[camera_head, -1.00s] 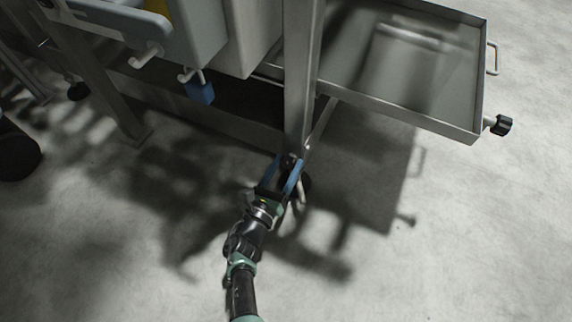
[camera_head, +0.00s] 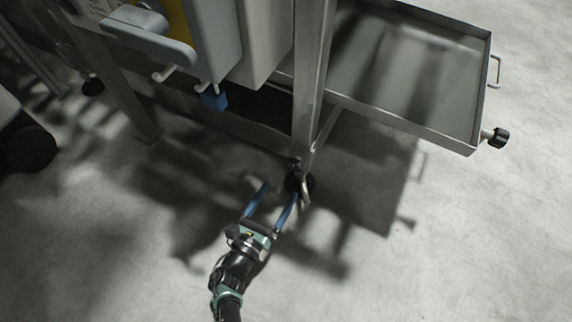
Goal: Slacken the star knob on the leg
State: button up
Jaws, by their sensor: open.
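A metal leg (camera_head: 307,90) comes down to the floor in the middle of the view. Near its foot is a small dark knob-like part (camera_head: 295,182) with a pale metal bar beside it; its star shape is too small and dark to make out. My gripper (camera_head: 280,190) has two blue fingers, spread apart with nothing between them. It is just in front of and to the left of the leg's foot. The right fingertip is close to the dark part; whether they touch I cannot tell.
A shallow metal tray (camera_head: 464,146) juts out at the right, with another black knob (camera_head: 498,138) at its corner. Grey housings and a blue block (camera_head: 213,100) hang at upper left. The floor in front is clear.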

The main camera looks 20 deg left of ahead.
jog(key=s, duration=0.4)
jog(key=shift+p, duration=0.4)
